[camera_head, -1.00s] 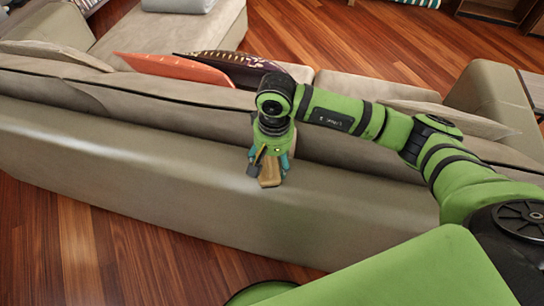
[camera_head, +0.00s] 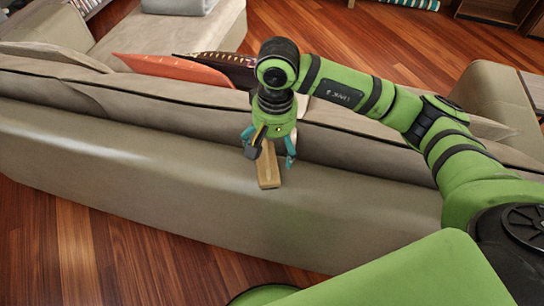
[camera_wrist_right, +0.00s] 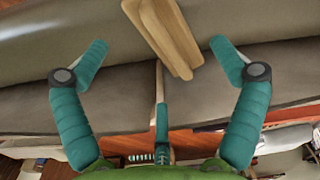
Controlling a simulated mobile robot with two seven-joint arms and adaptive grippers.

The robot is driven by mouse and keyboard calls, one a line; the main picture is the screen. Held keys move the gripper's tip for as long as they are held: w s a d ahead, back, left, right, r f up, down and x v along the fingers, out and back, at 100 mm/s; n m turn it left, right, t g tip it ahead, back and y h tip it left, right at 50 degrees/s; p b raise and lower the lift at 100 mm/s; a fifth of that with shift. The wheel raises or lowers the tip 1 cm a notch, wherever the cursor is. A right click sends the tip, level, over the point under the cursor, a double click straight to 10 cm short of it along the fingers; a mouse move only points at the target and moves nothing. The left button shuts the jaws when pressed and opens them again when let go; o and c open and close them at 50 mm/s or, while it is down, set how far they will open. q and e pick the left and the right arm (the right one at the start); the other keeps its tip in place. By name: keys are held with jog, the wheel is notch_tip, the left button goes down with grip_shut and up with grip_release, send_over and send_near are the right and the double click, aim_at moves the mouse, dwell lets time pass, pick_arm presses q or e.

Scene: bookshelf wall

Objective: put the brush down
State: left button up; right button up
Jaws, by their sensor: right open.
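The brush (camera_head: 268,170) is a light wooden piece resting on the top of the sofa's back. It also shows in the right wrist view (camera_wrist_right: 163,35), at the top middle, beyond my fingertips. My right gripper (camera_head: 270,160) is above the brush, pointing down, with its teal fingers spread apart. In the right wrist view the open fingers (camera_wrist_right: 158,58) have a clear gap between them and do not touch the brush. The upper end of the brush is partly hidden behind the gripper in the head view. My left gripper is not in view.
The beige sofa back (camera_head: 130,150) runs across the view, with bare surface on both sides of the brush. An orange cushion (camera_head: 172,68) and a dark patterned cushion (camera_head: 225,66) lie behind it. Wooden floor (camera_head: 90,250) is in front.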

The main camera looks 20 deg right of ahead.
aim_at(274, 162)
notch_tip(274, 162, up, 6)
jog(key=shift+d+f+b, duration=0.1)
jog(key=shift+b, duration=0.25)
jog(key=shift+s, duration=0.1)
